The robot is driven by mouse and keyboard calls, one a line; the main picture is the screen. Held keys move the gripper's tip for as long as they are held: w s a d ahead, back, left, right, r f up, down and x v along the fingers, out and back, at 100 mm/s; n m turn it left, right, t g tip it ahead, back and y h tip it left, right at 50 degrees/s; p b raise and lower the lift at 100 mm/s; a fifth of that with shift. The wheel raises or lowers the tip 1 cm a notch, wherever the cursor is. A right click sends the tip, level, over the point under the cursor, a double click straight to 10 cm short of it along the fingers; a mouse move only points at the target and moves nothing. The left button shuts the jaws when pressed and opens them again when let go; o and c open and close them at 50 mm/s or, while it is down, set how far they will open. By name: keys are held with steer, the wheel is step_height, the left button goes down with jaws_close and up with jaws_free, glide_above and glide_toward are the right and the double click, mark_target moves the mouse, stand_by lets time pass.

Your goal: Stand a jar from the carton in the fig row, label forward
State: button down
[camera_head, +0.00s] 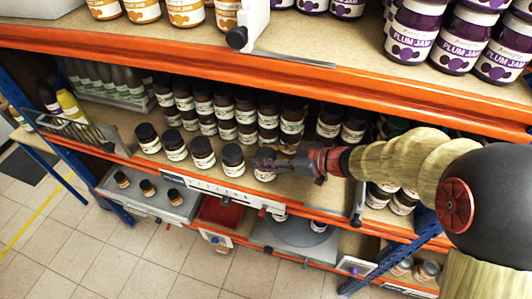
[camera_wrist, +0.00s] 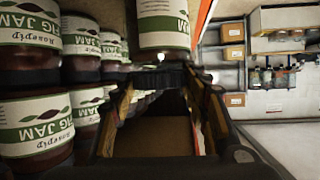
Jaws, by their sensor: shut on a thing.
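My gripper (camera_head: 268,161) reaches in from the right, low over the front edge of the middle shelf (camera_head: 115,117). It is shut on a fig jam jar (camera_head: 264,174) at the right end of the front row, and its fingers cover part of it. Part of the jar's white and green label faces the aisle. The fingers (camera_wrist: 160,85) show in the wrist view, with a labelled jar (camera_wrist: 163,12) beyond their tips. The fig row (camera_head: 203,153) of dark-lidded jars stands just left of the gripper. I cannot make out the carton of jars.
Stacked fig jars (camera_head: 240,110) fill the shelf behind. Plum jam jars (camera_head: 415,25) stand above, over an orange beam (camera_head: 200,57). A wire basket (camera_head: 75,130) and bottles (camera_head: 70,107) are at left. Below are a grey tray (camera_head: 150,200) and a red bin (camera_head: 222,212).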

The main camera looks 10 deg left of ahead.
steer(key=shift+f, duration=0.2)
steer(key=c, duration=1)
jaws_free()
steer(key=shift+o, duration=0.2)
steer(key=shift+r, duration=0.25)
steer(key=p+v, duration=0.2)
steer(key=v, duration=1)
steer(key=shift+r, duration=0.3)
steer(key=shift+s, duration=0.15)
